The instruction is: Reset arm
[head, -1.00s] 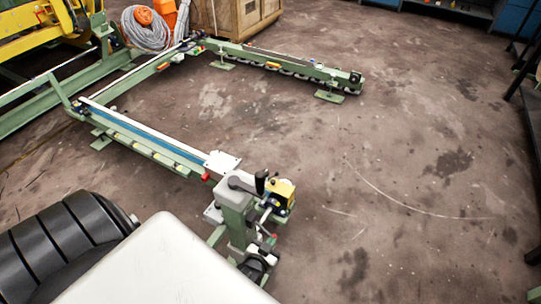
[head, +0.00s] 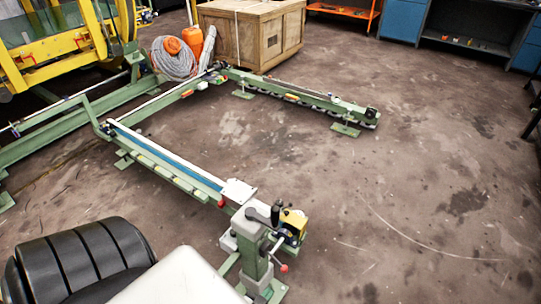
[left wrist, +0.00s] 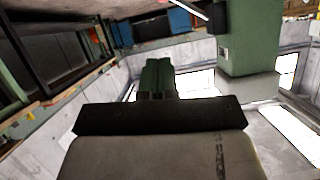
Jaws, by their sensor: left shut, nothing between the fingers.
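A green machine frame lies low on the concrete floor in the head view. One green arm with a white and blue top strip (head: 165,160) runs from the left toward the front. It ends at a green post (head: 252,238) with a black lever and a yellow-topped box (head: 292,224). A second green arm (head: 300,98) on flat feet reaches to the right farther back. My left gripper (left wrist: 157,82) shows in the left wrist view beyond its grey and black body, shut and empty. The frame arms seem apart from it. My right gripper is not in view.
A wooden crate (head: 255,33) stands at the back beside a coiled grey hose (head: 173,60) and an orange object (head: 194,42). Yellow machinery (head: 65,58) stands at the far left. Blue cabinets (head: 403,18) line the back right. The floor at middle right is clear.

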